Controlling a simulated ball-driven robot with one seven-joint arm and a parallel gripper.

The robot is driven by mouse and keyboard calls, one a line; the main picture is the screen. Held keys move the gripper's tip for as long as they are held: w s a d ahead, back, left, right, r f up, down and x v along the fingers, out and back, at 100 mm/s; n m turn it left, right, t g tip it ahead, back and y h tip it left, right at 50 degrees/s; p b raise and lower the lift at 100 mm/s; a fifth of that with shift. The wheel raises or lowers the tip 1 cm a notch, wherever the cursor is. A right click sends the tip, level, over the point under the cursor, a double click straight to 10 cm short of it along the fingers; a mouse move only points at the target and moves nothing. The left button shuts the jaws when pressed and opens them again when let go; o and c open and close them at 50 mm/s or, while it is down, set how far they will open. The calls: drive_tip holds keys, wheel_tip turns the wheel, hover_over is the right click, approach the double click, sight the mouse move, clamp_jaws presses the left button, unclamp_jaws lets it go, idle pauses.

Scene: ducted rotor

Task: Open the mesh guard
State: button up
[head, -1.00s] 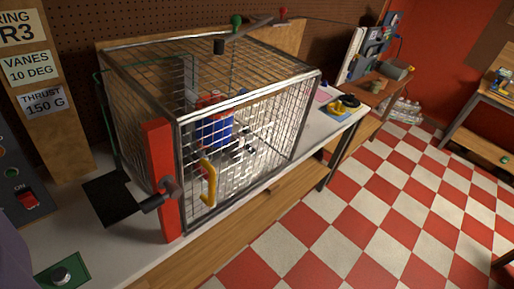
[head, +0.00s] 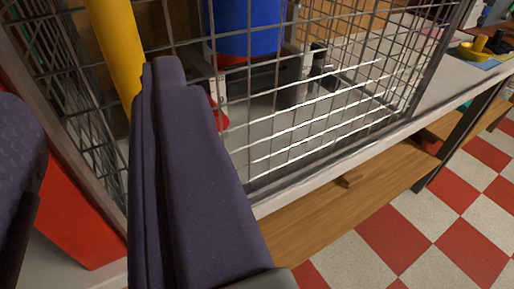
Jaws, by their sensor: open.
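The mesh guard (head: 332,163) is a wire grid in a grey metal frame and fills the upper part of the view. Its left frame edge runs beside a red post (head: 75,218), and the guard looks shut. The yellow handle (head: 115,40) stands on the mesh at the upper left; its lower end is hidden behind my right finger. My gripper (head: 90,85) is open, with one dark purple finger at the left edge and the other left of centre. The handle shows between the fingertips in the picture; I cannot tell whether they touch it.
Behind the mesh is a blue and red cylinder (head: 247,28) on a dark mount. A yellow item (head: 475,50) sits on the bench at the far right. Red and white floor is clear at the lower right.

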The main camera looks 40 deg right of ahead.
sight(126, 72)
drive_tip(key=x, duration=0.2)
drive_tip(key=b+x, duration=0.1)
drive_tip(key=x, duration=0.4)
drive_tip(key=shift+d+f+b, duration=0.3)
drive_tip(key=shift+d, duration=0.15)
clamp_jaws()
